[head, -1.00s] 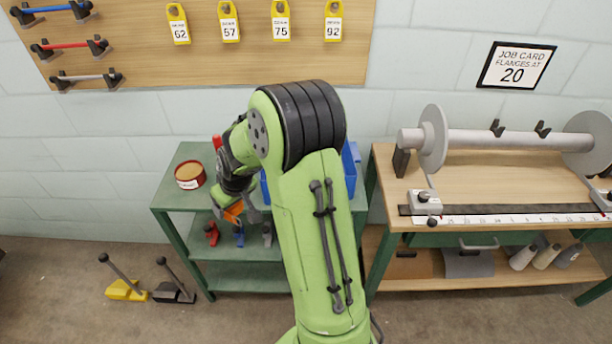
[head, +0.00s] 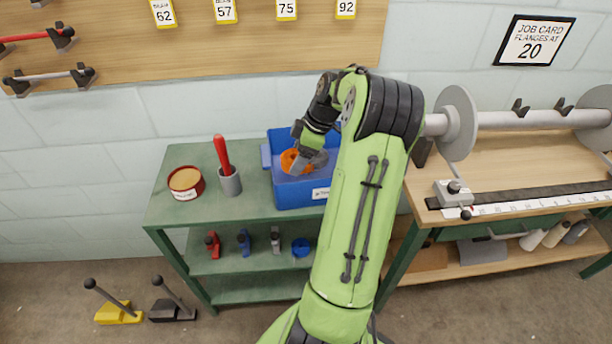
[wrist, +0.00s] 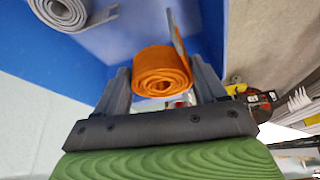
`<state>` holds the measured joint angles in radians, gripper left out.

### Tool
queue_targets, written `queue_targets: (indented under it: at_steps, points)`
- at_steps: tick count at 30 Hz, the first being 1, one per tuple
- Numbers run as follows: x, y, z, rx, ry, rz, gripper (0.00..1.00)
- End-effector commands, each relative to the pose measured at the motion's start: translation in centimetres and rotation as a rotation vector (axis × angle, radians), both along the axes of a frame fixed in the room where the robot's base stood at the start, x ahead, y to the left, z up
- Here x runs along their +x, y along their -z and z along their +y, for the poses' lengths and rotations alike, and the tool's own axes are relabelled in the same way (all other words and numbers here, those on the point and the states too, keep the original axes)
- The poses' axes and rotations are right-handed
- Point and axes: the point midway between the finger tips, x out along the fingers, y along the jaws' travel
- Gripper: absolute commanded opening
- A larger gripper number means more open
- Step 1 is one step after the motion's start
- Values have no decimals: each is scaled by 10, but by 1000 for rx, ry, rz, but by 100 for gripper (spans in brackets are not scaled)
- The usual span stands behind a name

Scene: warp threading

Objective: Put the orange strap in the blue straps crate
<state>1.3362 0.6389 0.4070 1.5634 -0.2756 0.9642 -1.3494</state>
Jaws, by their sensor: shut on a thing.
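The orange strap (head: 291,161) is a rolled coil. In the wrist view the orange strap (wrist: 162,72) sits between the two fingers of my gripper (wrist: 165,88), which is shut on it. In the head view my gripper (head: 302,160) holds the strap over the opening of the blue straps crate (head: 297,196), on the green bench's top. I cannot tell whether the strap touches the crate floor. A grey rolled strap (wrist: 65,12) lies in the crate, against its blue surface in the wrist view. My arm hides the crate's right part.
A red-handled tool stands in a grey cup (head: 230,182) left of the crate. A round red tin (head: 186,182) is further left. Small red, blue and grey items and a blue ring (head: 300,247) sit on the lower shelf. A roller bench (head: 520,165) stands at right.

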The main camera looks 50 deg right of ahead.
Motion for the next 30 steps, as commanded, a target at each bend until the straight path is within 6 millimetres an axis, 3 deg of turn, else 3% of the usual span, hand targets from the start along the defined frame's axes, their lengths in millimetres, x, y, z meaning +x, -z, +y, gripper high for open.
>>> queue_targets:
  at_steps: [3, 12, 22, 23, 25, 30]
  points:
    - [0, 30, 1, 5, 1, 2, 33]
    - [0, 87, 1, 4, 0, 2, 33]
    - [0, 92, 1, 0, 1, 1, 33]
    - [0, 93, 1, 1, 1, 2, 72]
    - [0, 92, 1, 1, 1, 2, 83]
    - [0, 92, 1, 1, 1, 2, 83]
